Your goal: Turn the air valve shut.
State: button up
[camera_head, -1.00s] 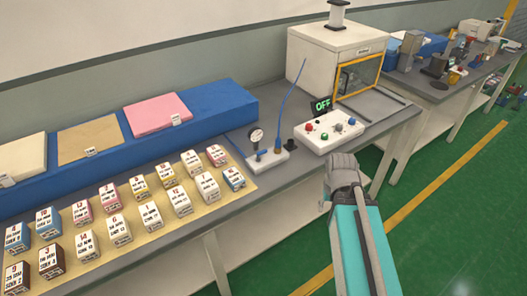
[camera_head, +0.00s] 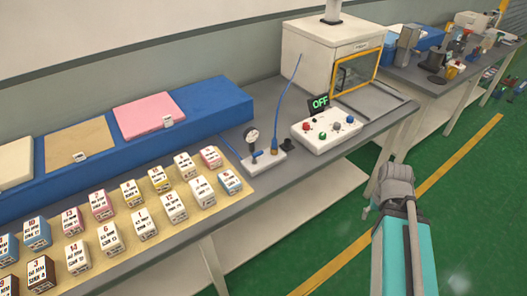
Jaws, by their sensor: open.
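The air valve assembly is a small white block (camera_head: 265,161) on the grey bench, left of the control box. It carries a round pressure gauge (camera_head: 251,134), a small blue part (camera_head: 257,153) at its left that may be the valve handle, and a brass fitting (camera_head: 274,149) with a blue hose (camera_head: 287,100) rising from it. Which way the handle is set is too small to tell. My arm, a teal link with a grey joint, is at the lower right, well apart from the valve. My gripper's fingers do not show.
A white control box (camera_head: 328,136) with coloured knobs and a green "OFF" display (camera_head: 319,103) stands right of the valve. A white machine (camera_head: 325,55) stands behind. Numbered boxes (camera_head: 146,223) cover a tan board at left. Green floor is open at right.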

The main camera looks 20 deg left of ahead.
aim_at(255, 156)
jog(key=z, duration=0.05)
jog(key=k, duration=1.05)
jog(key=u, duration=0.8)
jog(key=i, duration=1)
